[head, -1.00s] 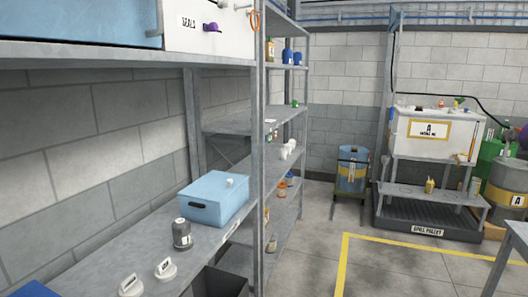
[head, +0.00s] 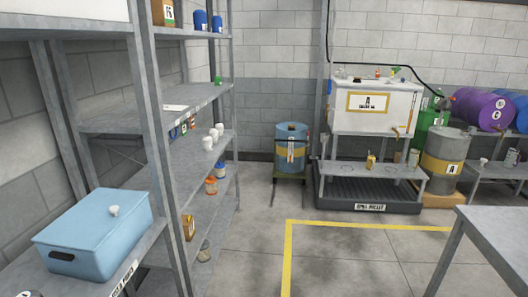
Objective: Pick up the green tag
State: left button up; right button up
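I cannot make out a green tag for certain. A small green item (head: 218,80) sits at the right end of a shelf in the left rack. Neither of my grippers is in view.
The grey rack (head: 160,150) fills the left, with a blue lidded box (head: 95,240) near me. A blue drum (head: 291,145) stands by the back wall. The black spill pallet (head: 368,199) lies under the tank stand. A grey table (head: 505,235) is at right. Floor between is clear.

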aim_at(184, 131)
jog(key=i+u, duration=0.1)
jog(key=i, duration=0.5)
jog(key=i+l, duration=0.2)
jog(key=i, duration=0.45)
jog(key=i+u, duration=0.25)
jog(key=u, duration=0.15)
jog(key=i+l+u, duration=0.15)
jog(key=u, duration=0.2)
jog(key=i+l+u, duration=0.2)
jog(key=u, duration=0.2)
jog(key=i+l+u, duration=0.35)
jog(key=k+j, duration=0.1)
